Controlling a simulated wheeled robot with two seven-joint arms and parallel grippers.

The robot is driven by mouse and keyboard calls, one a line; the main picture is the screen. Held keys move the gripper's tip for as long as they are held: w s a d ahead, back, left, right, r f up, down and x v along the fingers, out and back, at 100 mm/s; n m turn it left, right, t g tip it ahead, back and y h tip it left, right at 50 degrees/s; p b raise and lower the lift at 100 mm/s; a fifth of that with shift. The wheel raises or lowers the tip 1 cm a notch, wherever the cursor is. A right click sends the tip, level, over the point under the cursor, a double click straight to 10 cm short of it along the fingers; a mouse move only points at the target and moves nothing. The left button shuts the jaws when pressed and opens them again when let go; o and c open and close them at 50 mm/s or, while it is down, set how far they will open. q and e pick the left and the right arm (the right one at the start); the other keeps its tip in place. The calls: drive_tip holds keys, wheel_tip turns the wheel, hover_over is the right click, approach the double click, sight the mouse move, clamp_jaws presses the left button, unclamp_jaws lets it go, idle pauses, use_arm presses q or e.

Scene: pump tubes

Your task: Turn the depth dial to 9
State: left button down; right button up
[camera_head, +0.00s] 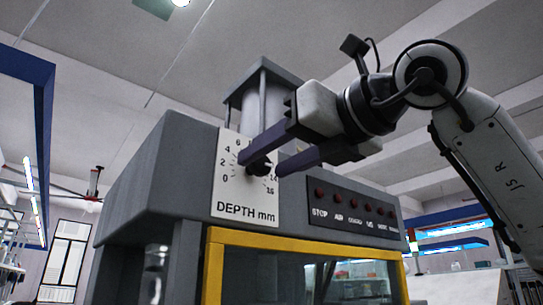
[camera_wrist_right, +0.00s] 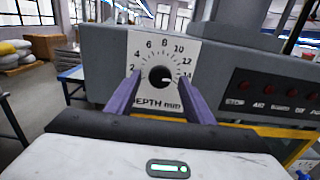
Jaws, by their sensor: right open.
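The depth dial is a black round knob (camera_wrist_right: 160,76) on a white scale plate (camera_wrist_right: 150,48), marked from 0 up to 16 in the head view. In the right wrist view a small white mark on the knob points right, toward the high end of the scale; the exact value cannot be read. The plate also shows in the head view (camera_head: 230,195), with the knob (camera_head: 260,168) partly hidden by my fingers. My right gripper (camera_head: 262,165) is open, its purple fingers on either side of the knob; in the wrist view (camera_wrist_right: 158,76) gaps show beside it. My left gripper is not seen.
The plate is on a grey machine housing (camera_head: 165,165). A row of red buttons (camera_head: 353,203) on a dark panel lies right of the dial. A yellow frame (camera_head: 300,243) runs below, and a grey cylinder (camera_head: 268,100) stands on top.

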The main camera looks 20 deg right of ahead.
drive_tip(key=shift+w, duration=0.2)
drive_tip(key=shift+c, duration=0.3)
drive_tip(key=c, duration=1)
